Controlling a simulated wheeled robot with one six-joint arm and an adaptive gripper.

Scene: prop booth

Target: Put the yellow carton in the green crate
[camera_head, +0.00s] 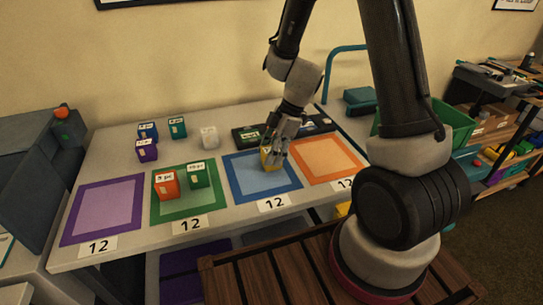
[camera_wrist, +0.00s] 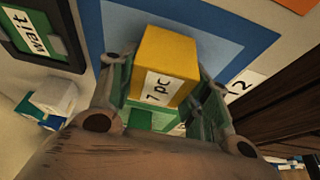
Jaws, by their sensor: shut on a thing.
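The yellow carton (camera_head: 266,159) is between the fingers of my gripper (camera_head: 275,155), over the blue-bordered mat on the table. In the wrist view the yellow carton (camera_wrist: 168,60) shows a white label reading "7 pc", with a finger of my gripper (camera_wrist: 162,80) on each side of it. My gripper is shut on it. I cannot tell whether its base touches the mat. The green crate (camera_head: 450,113) stands at the right, beyond the table, partly hidden behind my arm.
Purple, green, blue and orange mats line the table (camera_head: 120,160). An orange carton (camera_head: 165,186) and a green carton (camera_head: 197,176) stand on the green mat. Several other cartons stand at the back left. A dark "wait" panel (camera_wrist: 42,38) lies near my gripper. Shelves stand at the right.

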